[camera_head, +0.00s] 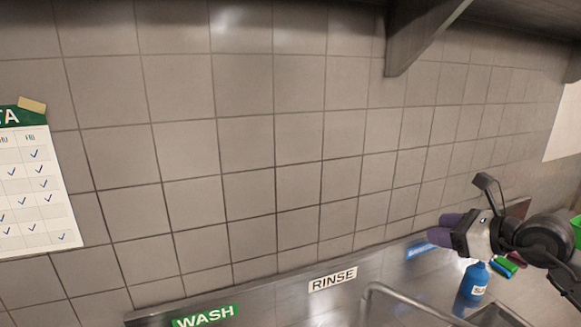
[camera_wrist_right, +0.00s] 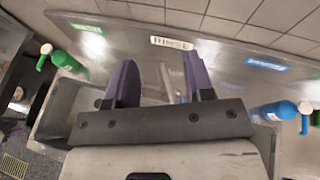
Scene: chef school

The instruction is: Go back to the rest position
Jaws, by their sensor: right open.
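My right gripper (camera_head: 442,230) is at the right of the head view, above the steel sink counter, with its purple fingers pointing left toward the tiled wall. In the right wrist view its two purple fingers (camera_wrist_right: 160,75) stand apart with nothing between them, so it is open and empty. Parts of the sink behind and below it are hidden by the gripper body. My left gripper is not in view.
A blue bottle (camera_head: 474,281) stands below my right gripper, with green and dark sponges (camera_head: 505,266) near it. A green bottle (camera_wrist_right: 62,60) shows left in the wrist view. A faucet (camera_head: 375,290), shelf bracket (camera_head: 415,35) and tiled wall (camera_head: 240,130) are also around.

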